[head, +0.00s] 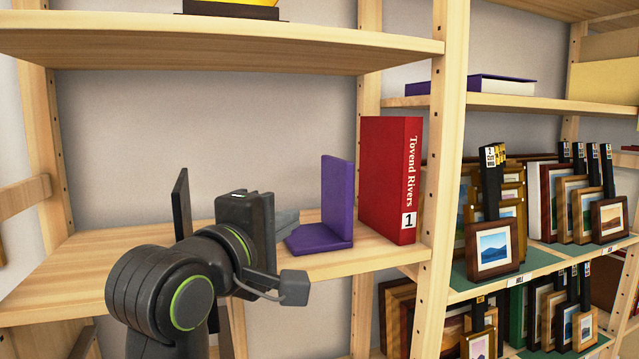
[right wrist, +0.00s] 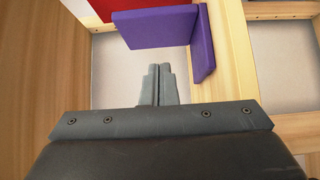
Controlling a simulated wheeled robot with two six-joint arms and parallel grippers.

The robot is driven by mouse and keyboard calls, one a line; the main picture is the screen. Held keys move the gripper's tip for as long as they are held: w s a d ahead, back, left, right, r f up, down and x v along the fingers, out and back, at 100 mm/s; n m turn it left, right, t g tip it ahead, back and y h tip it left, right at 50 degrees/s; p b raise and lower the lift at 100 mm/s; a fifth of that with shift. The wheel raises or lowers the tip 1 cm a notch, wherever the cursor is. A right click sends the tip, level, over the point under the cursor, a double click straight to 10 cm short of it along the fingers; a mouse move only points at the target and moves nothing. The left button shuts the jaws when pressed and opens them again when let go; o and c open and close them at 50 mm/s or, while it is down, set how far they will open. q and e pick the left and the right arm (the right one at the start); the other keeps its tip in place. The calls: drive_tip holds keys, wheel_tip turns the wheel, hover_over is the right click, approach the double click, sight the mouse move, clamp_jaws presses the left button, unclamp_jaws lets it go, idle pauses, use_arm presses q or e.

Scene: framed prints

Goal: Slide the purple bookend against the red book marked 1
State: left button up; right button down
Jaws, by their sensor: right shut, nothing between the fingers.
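The purple bookend (head: 338,205) stands upright on the wooden shelf, its flat foot pointing left. The red book marked 1 (head: 388,175) stands just right of it, with a narrow gap seeming to show between them in the head view. My right gripper (head: 286,222) is left of the bookend's upright plate, its grey fingers shut and empty. In the right wrist view the shut fingertips (right wrist: 159,70) point at the bookend's plate (right wrist: 155,29) and look a little short of it. A strip of the red book (right wrist: 140,3) shows beyond. My left gripper is not in view.
A dark upright panel (head: 182,205) shows left of my right gripper; I cannot tell what it is. A shelf board (head: 220,42) runs above, and a wooden post (head: 441,150) stands right of the book. Framed prints fill the shelves at right.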

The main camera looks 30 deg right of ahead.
sight(330, 197)
drive_tip(key=shift+r+p+x, duration=0.25)
drive_tip(key=shift+p+x, duration=1.05)
drive_tip(key=shift+p, duration=1)
drive_tip(key=p+x, duration=0.2)
drive_tip(key=x, duration=0.4)
drive_tip(key=shift+w+d+f, duration=0.1)
drive_tip(key=shift+d+f, duration=0.05)
drive_tip(key=shift+p+x, duration=0.45)
drive_tip(key=shift+x, duration=0.45)
drive_tip(key=shift+w+d+f, duration=0.1)
